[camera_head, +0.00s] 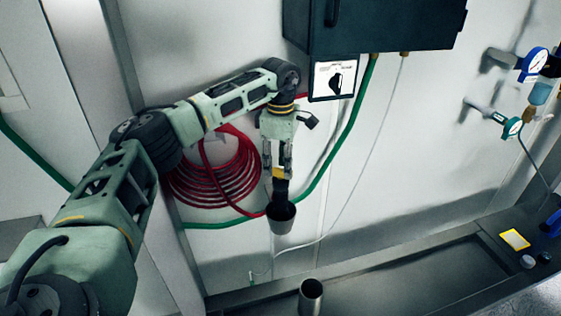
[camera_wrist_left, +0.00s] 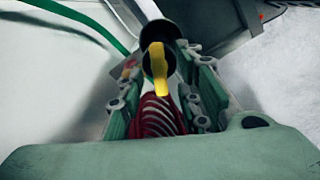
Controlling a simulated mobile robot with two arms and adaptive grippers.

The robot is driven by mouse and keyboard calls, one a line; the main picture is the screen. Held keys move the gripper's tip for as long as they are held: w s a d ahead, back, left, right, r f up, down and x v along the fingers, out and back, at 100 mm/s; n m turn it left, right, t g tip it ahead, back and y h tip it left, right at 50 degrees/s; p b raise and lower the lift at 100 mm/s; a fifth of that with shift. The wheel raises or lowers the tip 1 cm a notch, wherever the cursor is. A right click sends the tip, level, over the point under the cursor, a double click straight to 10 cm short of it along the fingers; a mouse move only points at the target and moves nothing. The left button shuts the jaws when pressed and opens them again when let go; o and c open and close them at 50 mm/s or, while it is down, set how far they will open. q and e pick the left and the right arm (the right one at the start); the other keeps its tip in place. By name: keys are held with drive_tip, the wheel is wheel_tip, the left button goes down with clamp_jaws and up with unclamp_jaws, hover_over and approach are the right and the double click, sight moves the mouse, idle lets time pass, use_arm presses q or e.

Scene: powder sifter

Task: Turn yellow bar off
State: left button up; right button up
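The yellow bar (camera_head: 279,172) is a short handle on a dark fitting above a grey metal spout (camera_head: 282,218) in the head view. My left gripper (camera_head: 278,168) points down at it from above. In the left wrist view the yellow bar (camera_wrist_left: 158,68) stands upright in front of a round black part, between the two fingers of my left gripper (camera_wrist_left: 160,85). Gaps show on both sides of the bar, so the fingers are open and do not appear to clamp it. My right gripper is not in view.
A coiled red hose (camera_head: 212,178) hangs on the wall behind my left arm. A dark cabinet (camera_head: 385,22) with a switch panel (camera_head: 333,80) is above the gripper. A green hose (camera_head: 343,145) runs close by on the right. A metal cylinder (camera_head: 310,297) stands below.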

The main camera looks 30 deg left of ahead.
use_arm(q)
drive_tip(key=shift+f, duration=0.75)
clamp_jaws()
